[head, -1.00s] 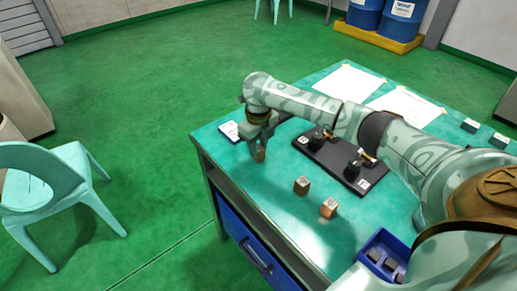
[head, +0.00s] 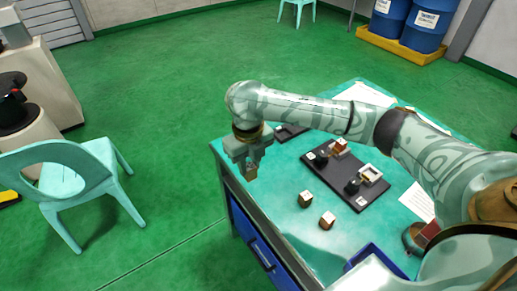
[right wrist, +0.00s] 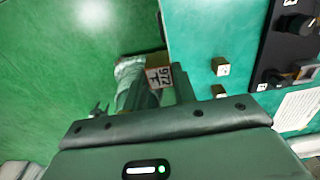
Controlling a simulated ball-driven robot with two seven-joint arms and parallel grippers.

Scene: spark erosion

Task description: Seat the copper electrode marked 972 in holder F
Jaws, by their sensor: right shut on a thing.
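My right gripper (head: 251,170) is shut on a copper electrode (right wrist: 158,76), which shows 972 upside down in the right wrist view. The electrode hangs between the fingers near the table's left edge, apart from the holders. In the head view it is small and partly hidden by the fingers. A black board (head: 338,184) on the table carries two holders, one at the back (head: 338,147) with a copper-coloured part and one at the front (head: 370,174) with a pale frame. Their letters are too small to read. My left gripper is out of view.
Two more small copper blocks stand on the green table, one behind (head: 305,200) and one in front (head: 327,220), between gripper and board. A blue bin (head: 372,253) is at the front edge. White sheets lie beyond. A teal chair (head: 62,180) stands left on the floor.

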